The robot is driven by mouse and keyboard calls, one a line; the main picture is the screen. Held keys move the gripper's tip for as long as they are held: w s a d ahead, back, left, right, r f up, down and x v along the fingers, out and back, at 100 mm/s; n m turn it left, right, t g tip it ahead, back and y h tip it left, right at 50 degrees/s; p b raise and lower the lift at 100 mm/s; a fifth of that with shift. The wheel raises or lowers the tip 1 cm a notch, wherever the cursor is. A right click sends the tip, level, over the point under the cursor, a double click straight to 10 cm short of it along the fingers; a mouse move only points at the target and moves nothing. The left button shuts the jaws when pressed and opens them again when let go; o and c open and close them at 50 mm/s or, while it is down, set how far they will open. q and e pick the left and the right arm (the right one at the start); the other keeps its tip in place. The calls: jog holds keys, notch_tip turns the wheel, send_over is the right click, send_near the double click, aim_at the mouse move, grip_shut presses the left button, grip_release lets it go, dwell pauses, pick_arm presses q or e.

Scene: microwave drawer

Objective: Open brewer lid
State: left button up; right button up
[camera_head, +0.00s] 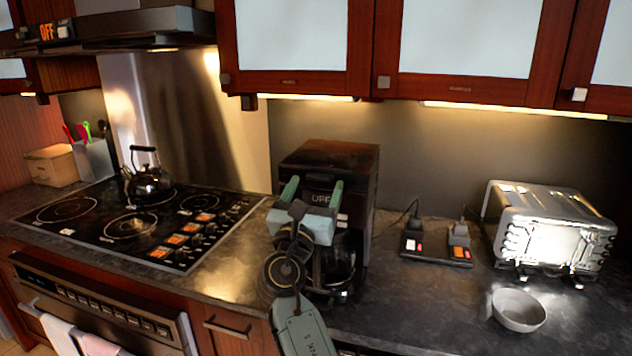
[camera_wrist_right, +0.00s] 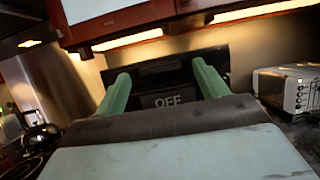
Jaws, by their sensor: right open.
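The brewer (camera_head: 331,159) is a dark coffee maker standing on the counter, with its lid shut on top and a display reading OFF. A glass carafe (camera_head: 343,262) sits low in it, partly hidden by my right arm. My right gripper (camera_head: 314,186) is in front of the brewer's upper front, its two green fingers spread apart and empty. In the right wrist view the fingers stand either side of the brewer's OFF panel (camera_wrist_right: 167,101). I cannot tell whether they touch the brewer. My left gripper is not in view.
A cooktop (camera_head: 130,222) with a kettle (camera_head: 148,181) is to the left. A power strip (camera_head: 436,249), a silver toaster oven (camera_head: 551,231) and a white bowl (camera_head: 518,310) are to the right. Wall cabinets (camera_head: 460,40) hang above the brewer.

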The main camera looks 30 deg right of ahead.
jog(key=shift+w+d+r, duration=0.25)
jog(key=shift+w+d, duration=0.2)
jog(key=shift+d, duration=0.05)
